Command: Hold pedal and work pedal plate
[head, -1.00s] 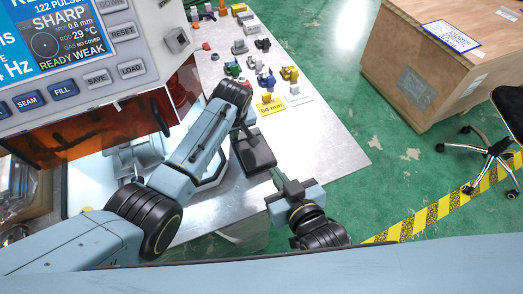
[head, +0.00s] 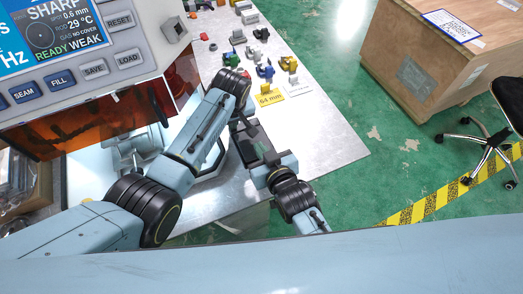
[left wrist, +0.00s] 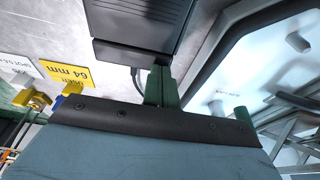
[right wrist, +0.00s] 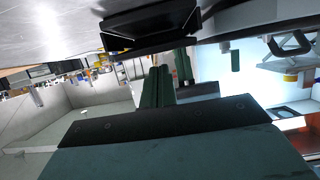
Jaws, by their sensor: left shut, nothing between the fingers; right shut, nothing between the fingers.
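The black foot pedal (head: 247,151) lies on the metal table near its front edge, partly covered by my right gripper in the head view. Its ribbed plate (left wrist: 150,12) and smooth end show at the top of the left wrist view. The pedal is dark and seen edge-on in the right wrist view (right wrist: 150,25). My left gripper (head: 240,121) is shut and empty, at the pedal's far end. My right gripper (head: 262,150) is shut and empty, over or beside the pedal's near end. I cannot tell whether either fingertip touches it.
A machine with a control panel (head: 80,60) stands at the left. A yellow 64 mm card (head: 269,98) and several small coloured parts lie toward the back of the table. A wooden crate (head: 440,60) and a chair (head: 490,145) stand on the green floor at right.

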